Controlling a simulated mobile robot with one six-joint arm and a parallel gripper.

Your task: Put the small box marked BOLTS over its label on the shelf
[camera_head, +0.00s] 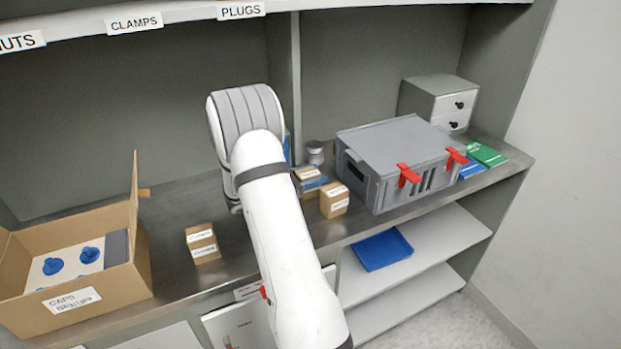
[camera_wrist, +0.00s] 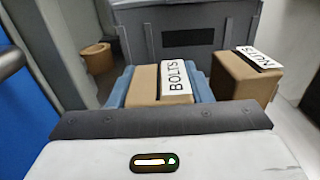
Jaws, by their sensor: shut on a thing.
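The small cardboard box marked BOLTS (camera_wrist: 160,84) is between the blue fingers of my gripper (camera_wrist: 165,86) in the wrist view. Its white label faces up and reads clearly. In the head view, the BOLTS box (camera_head: 307,174) and my gripper (camera_head: 312,186) show just right of my white arm, which hides part of them. My gripper is shut on the box. I cannot tell whether the box touches the counter. The upper shelf edge (camera_head: 190,15) carries labels for NUTS, CLAMPS and PLUGS; no BOLTS shelf label is in view.
The NUTS box (camera_wrist: 245,76) stands close to the right of my gripper, also seen in the head view (camera_head: 334,199). A grey case (camera_head: 395,150) stands behind it. Another small box (camera_head: 202,243) and an open CAPS carton (camera_head: 75,300) are left. The counter between them is clear.

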